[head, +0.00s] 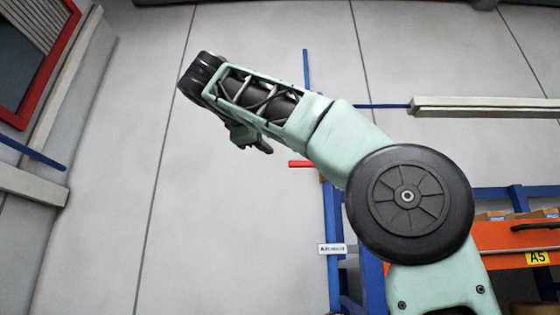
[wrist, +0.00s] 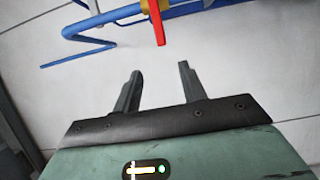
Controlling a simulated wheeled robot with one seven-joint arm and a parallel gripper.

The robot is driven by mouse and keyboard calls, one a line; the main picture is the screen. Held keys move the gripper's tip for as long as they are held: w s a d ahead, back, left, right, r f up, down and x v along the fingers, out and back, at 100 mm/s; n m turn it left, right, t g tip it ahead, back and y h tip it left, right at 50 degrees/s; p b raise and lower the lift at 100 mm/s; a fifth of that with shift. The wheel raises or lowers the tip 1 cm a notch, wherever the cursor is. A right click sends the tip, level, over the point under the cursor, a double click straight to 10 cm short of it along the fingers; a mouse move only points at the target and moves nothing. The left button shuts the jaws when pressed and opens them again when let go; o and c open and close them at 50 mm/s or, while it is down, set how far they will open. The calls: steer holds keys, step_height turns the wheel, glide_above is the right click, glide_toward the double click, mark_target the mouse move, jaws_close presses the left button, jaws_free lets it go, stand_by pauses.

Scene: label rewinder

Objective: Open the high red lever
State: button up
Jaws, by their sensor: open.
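The red lever (head: 300,164) sticks out to the left from the blue pipe frame, beside my forearm in the head view. In the wrist view the red lever (wrist: 158,24) hangs from a brass-coloured fitting (wrist: 150,5) on a blue pipe, its tip pointing toward my jaws. My gripper (wrist: 158,70) is open and empty, with the lever beyond its fingertips and roughly in line with the gap. The lever and fingers are apart. In the head view my gripper (head: 256,143) is left of the lever and slightly above it, and its fingers are partly hidden.
Blue pipes (wrist: 85,30) run around the lever, one bending off left. In the head view a blue frame (head: 334,220) carries a white label (head: 332,249). An orange drawer (head: 500,236) marked A5 is at right. A red-framed panel (head: 40,60) is at upper left. Pale floor is clear at left.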

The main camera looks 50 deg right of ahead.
mark_target(294, 164)
steer(key=p+x, duration=0.5)
steer(key=x, duration=1)
steer(key=shift+w+d, duration=0.1)
steer(key=shift+d, duration=0.15)
steer(key=shift+w+d+f, duration=0.1)
steer(key=shift+w+d, duration=0.05)
steer(key=shift+d, duration=0.35)
steer(key=shift+f, duration=0.1)
jaws_close()
